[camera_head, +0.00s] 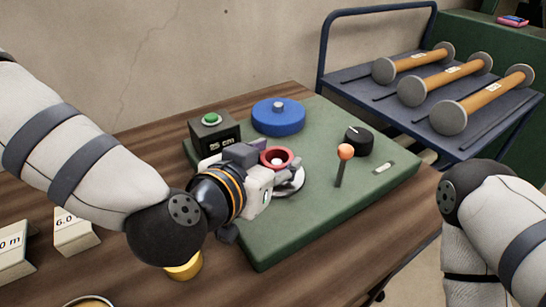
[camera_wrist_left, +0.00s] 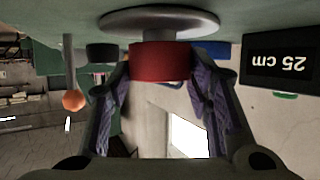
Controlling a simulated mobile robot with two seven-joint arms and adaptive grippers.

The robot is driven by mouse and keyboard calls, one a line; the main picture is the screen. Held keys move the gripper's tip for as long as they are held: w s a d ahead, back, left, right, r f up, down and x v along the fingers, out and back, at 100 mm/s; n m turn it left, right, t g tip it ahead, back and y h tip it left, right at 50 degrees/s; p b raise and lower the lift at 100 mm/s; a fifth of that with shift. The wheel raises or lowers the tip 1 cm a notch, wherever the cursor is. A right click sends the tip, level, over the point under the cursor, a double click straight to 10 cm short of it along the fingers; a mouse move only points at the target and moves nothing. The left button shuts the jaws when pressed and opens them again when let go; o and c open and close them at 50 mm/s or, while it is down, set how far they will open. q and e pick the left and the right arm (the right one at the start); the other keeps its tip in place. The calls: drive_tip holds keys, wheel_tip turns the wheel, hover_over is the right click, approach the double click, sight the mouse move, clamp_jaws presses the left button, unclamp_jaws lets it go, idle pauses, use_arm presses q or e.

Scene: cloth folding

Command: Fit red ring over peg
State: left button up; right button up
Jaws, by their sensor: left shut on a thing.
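The red ring (camera_head: 268,157) is held by my left gripper (camera_head: 258,168), whose fingers are shut on it from both sides. The ring also shows between the fingers in the left wrist view (camera_wrist_left: 160,62). The peg's pale round base (camera_head: 294,184) sits on the green board, under the ring. In the upside-down wrist view, the grey peg stem (camera_wrist_left: 158,35) runs from the base (camera_wrist_left: 205,22) to the ring, in line with it. A pale spot shows inside the ring's opening. How far the ring surrounds the peg is unclear. My right gripper is out of view.
The green board (camera_head: 300,222) lies on the wooden table. It carries a blue disc (camera_head: 278,120), a "25 cm" box (camera_head: 213,140) with a green button, an orange-tipped lever (camera_head: 345,152) and a black knob (camera_head: 359,140). A cart (camera_head: 385,112) with orange-handled rods stands behind.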

use_arm(q)
drive_tip(key=shift+f, duration=0.35)
drive_tip(key=o, duration=1)
wheel_tip(320, 180, up, 10)
